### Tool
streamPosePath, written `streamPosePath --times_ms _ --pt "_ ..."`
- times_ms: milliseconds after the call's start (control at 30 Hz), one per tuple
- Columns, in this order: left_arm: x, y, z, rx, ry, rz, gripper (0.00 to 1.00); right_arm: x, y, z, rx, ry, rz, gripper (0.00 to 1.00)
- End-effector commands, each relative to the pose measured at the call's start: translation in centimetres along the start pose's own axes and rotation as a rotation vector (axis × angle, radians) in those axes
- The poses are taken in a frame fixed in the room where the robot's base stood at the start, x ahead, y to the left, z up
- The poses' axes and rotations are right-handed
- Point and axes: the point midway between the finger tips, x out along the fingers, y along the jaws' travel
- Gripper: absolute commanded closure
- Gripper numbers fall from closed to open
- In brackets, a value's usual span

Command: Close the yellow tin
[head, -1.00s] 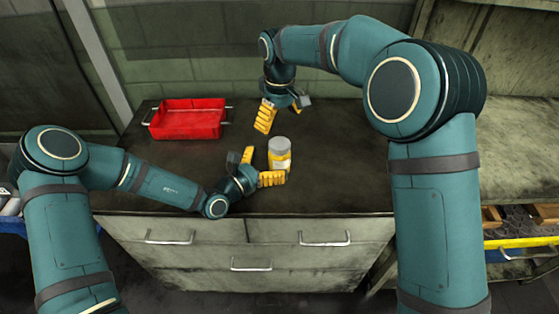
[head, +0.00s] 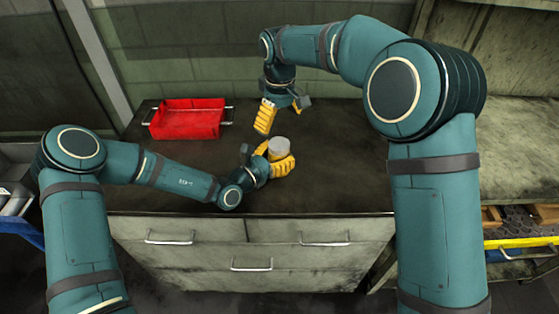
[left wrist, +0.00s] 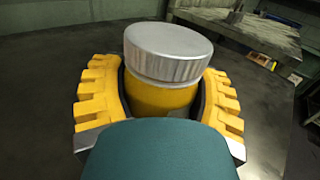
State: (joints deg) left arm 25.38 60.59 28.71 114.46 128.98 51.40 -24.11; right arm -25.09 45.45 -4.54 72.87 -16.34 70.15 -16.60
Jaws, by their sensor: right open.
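The yellow tin (left wrist: 160,100) stands upright on the dark worktop (head: 335,185). Its grey metal lid (head: 279,147) sits on top and also shows in the left wrist view (left wrist: 167,50). I cannot tell how tightly the lid is seated. My left gripper (head: 280,160) is closed around the tin's body, below the lid, with a yellow finger on each side in the left wrist view. The fingers hide most of the body in the head view. My right gripper (head: 282,110) is open and empty, behind the tin and above the worktop.
A red tray (head: 187,127) with wire handles stands at the back left of the worktop. Drawers with metal handles (head: 251,265) are below the front edge. The right part of the worktop is clear.

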Motion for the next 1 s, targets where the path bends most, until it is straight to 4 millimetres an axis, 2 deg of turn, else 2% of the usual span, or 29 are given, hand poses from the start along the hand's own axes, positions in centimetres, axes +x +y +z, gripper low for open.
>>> streamPosePath --times_ms 33,67,167,500,867,1000 --pt "-0.01 0.0 -0.01 0.0 0.0 0.0 0.79 0.0 0.0 0.0 0.0 0.0 0.0 0.11" --pt "-0.01 0.0 -0.01 0.0 0.0 0.0 1.0 0.0 0.0 0.0 0.0 0.0 0.0 0.11" --pt "-0.02 0.0 -0.02 0.0 0.001 0.0 1.0 0.06 -0.03 0.01 -0.029 -0.001 -0.002 0.11" --pt "-0.02 0.0 -0.02 0.0 0.001 0.0 1.0 0.05 -0.17 0.03 -0.369 0.0 -0.003 0.11" --pt "-0.02 0.0 -0.03 0.0 0.001 0.0 1.0 0.07 -0.15 0.04 -0.394 0.0 0.0 0.11" --pt "-0.02 0.0 -0.03 0.0 0.001 0.0 1.0 0.9 -0.14 0.06 -0.394 -0.002 -0.001 0.11"
